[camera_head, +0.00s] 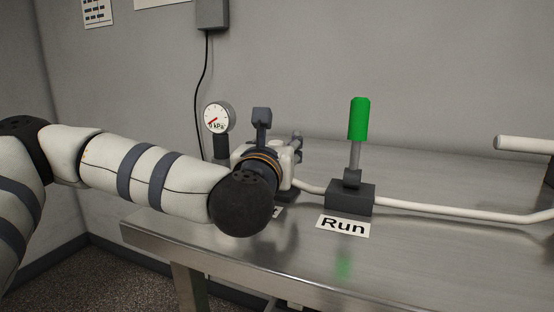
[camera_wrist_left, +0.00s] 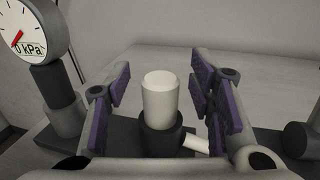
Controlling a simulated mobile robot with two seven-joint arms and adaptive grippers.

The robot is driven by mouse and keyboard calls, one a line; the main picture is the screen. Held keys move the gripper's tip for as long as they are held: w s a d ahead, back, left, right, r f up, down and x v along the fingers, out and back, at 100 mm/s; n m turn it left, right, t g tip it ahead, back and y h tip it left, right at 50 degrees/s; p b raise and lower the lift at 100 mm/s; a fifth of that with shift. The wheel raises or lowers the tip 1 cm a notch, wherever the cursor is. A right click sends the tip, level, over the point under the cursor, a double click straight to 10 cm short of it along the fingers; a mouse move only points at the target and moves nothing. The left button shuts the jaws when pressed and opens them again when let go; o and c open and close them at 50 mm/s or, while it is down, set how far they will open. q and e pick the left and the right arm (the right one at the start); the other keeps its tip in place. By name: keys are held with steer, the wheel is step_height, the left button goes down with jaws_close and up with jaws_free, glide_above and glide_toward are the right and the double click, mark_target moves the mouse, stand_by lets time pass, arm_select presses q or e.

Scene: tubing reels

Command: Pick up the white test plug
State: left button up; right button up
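The white test plug (camera_wrist_left: 160,100) is an upright white cylinder in the left wrist view, standing in a dark round fitting (camera_wrist_left: 161,138). My left gripper (camera_wrist_left: 162,92) is open, with one purple-padded finger on each side of the plug. A visible gap separates the plug from both fingers. In the head view my left gripper (camera_head: 280,130) is over the back part of the bench, partly hidden by my own wrist. The plug cannot be made out there. My right gripper is not in view.
A pressure gauge (camera_head: 217,118) reading about 0 kPa stands left of the gripper. A green-handled lever (camera_head: 358,120) rises from a dark block behind a "Run" label (camera_head: 343,226). White tubing (camera_head: 440,208) runs right along the metal bench (camera_head: 420,265). The bench front is clear.

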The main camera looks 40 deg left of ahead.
arm_select(q)
jaws_close()
step_height(320, 180, up, 10)
steer(key=shift+f+p, duration=0.1)
steer(key=shift+p, duration=0.6)
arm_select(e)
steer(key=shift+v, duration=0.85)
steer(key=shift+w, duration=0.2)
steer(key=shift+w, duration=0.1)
